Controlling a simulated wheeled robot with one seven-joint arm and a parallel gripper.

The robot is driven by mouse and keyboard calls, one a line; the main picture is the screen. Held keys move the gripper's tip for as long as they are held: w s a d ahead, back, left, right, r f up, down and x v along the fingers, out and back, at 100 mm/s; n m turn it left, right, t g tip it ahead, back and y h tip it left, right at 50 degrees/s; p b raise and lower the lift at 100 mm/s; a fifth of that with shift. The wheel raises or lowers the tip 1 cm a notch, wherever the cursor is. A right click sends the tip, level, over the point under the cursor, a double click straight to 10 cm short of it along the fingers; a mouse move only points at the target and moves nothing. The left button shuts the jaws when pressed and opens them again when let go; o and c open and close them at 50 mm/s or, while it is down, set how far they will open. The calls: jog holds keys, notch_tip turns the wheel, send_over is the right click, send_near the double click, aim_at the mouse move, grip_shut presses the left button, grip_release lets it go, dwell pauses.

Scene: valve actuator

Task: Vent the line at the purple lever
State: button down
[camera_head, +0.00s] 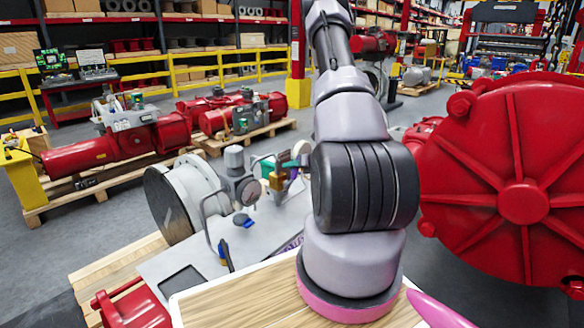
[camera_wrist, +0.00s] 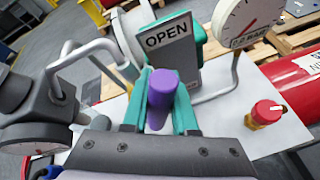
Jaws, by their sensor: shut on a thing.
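The purple lever (camera_wrist: 160,92) shows in the wrist view with its rounded end toward the camera. My gripper (camera_wrist: 160,105) has its teal fingers on both sides of the lever and is shut on it. A grey plate marked OPEN (camera_wrist: 168,36) stands just behind the lever, with teal parts beside it. In the head view my arm hides most of the gripper, and only a small purple patch (camera_head: 293,173) shows beside the arm.
A white dial gauge (camera_wrist: 247,22) stands right of the plate, and a red-topped brass fitting (camera_wrist: 265,113) stands nearer. Bent grey pipe (camera_wrist: 85,55) and a grey gauge body (camera_wrist: 38,95) are at left. In the head view, a large red wheel-like housing (camera_head: 523,203) is close on the right.

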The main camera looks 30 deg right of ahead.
jog(key=c, duration=0.7)
grip_release()
